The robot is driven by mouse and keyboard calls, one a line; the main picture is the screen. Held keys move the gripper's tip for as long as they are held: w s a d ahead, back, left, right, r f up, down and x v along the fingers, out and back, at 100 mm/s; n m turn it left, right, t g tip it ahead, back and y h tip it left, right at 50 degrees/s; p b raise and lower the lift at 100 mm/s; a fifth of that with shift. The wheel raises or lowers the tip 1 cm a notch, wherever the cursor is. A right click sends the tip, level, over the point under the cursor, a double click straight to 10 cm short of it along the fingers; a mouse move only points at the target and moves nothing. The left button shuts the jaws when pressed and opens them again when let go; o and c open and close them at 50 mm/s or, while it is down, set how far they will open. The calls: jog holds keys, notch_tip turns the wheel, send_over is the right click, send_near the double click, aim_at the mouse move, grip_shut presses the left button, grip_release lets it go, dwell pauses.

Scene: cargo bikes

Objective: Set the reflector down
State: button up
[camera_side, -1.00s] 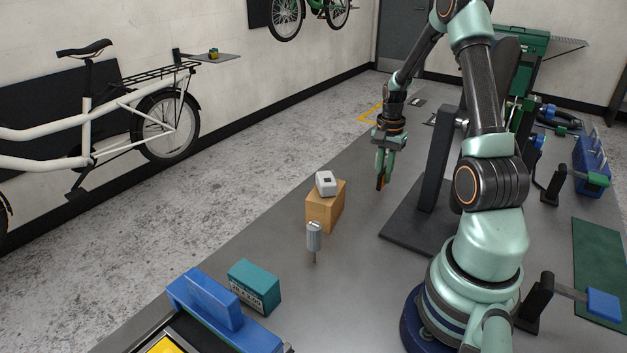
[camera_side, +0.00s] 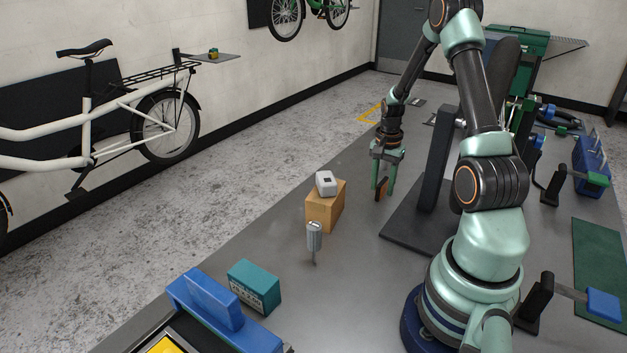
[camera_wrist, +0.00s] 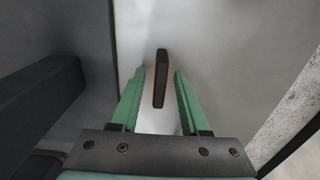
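The reflector (camera_side: 381,188) is a small dark block with an orange edge, upright at the bench top near the black stand's base. In the wrist view the reflector (camera_wrist: 160,78) lies between my two fingers, with a gap on each side. My gripper (camera_side: 382,190) has green fingers and points down at it. In the wrist view my gripper (camera_wrist: 160,88) is open, its fingers not touching the reflector. The reflector appears to rest on the grey bench (camera_side: 290,308).
A tan box (camera_side: 325,210) with a white device (camera_side: 326,183) on top stands left of my gripper. A grey cylinder tool (camera_side: 314,238) and a teal box (camera_side: 253,286) are nearer the camera. The black stand (camera_side: 436,165) rises close on the right.

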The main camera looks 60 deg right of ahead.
aim_at(383, 181)
jog(key=shift+r, duration=0.1)
notch_tip(383, 181, up, 12)
jog(key=w+a+r+n+t+h, duration=0.1)
jog(key=w+a+r+n, duration=0.1)
jog(key=a+r+n, duration=0.35)
jog(key=w+a+r+n+t, duration=0.1)
jog(key=w+a+r+n, duration=0.15)
jog(key=a, duration=0.55)
jog(key=s+a+r+n+t, duration=0.1)
jog(key=a+n, duration=0.4)
jog(key=a, duration=0.3)
jog(key=s+a+r+n+t+y, duration=0.1)
jog(key=s+a+r+n+t, duration=0.1)
jog(key=a+n, duration=0.3)
jog(key=shift+s+a+r+t, duration=0.15)
jog(key=shift+s+a+t, duration=0.15)
jog(key=shift+a, duration=1.95)
